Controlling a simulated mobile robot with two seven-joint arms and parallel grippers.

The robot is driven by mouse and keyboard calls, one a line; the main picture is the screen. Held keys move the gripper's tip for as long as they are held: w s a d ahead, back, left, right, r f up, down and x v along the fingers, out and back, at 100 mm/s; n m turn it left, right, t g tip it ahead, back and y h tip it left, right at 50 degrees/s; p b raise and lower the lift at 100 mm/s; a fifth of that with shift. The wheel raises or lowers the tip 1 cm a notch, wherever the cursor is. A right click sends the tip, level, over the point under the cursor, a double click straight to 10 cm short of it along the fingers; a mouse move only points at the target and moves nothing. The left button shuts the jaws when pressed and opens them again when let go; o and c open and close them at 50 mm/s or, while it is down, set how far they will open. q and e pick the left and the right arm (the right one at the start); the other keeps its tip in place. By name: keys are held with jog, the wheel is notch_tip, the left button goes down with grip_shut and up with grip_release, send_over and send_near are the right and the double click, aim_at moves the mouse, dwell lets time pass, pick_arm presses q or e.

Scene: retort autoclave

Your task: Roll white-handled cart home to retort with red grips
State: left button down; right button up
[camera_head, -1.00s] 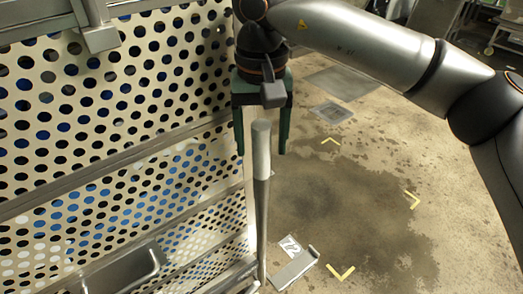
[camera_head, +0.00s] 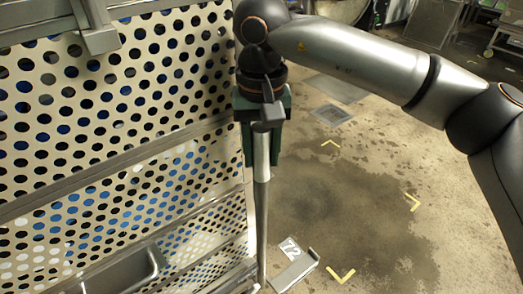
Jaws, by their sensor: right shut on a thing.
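The cart shows as a tall perforated cream panel (camera_head: 110,95) with metal rails, filling the left of the view; blue shows through its holes. An upright metal handle post with a pale grip (camera_head: 261,160) stands at the panel's right edge. My right gripper (camera_head: 262,150), with dark green fingers, is shut on the top of this pale grip from above. The top end of the grip is partly hidden by the gripper. My left gripper is not in view. No retort with red grips can be made out.
A plate marked 72 (camera_head: 290,248) with a metal bracket (camera_head: 297,271) sits low beside the post. Yellow corner marks (camera_head: 341,275) lie on the damp floor to the right, which is clear. A floor drain (camera_head: 332,113) and metal equipment (camera_head: 432,22) are farther back.

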grip_shut()
dwell(0.8)
